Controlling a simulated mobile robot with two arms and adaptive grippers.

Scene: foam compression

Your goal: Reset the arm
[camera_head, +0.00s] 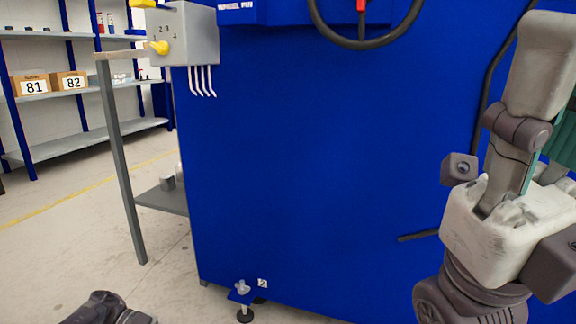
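My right gripper (545,65) fills the right edge of the head view, close to the camera, with its pale body low and one finger rising towards the top. The rest of it is cut off by the frame edge. A teal ribbed surface (567,145) shows beside that finger; I cannot tell whether it is held or part of the gripper. At the bottom left, only a dark part of my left arm (98,308) shows; no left fingertips are visible.
A large blue machine cabinet (310,170) stands ahead, with a black handwheel (365,45) at its top. A grey control box (185,35) and a grey side table (118,150) are at its left. Shelving (90,140) with numbered boxes (35,85) stands further back. Floor is clear at left.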

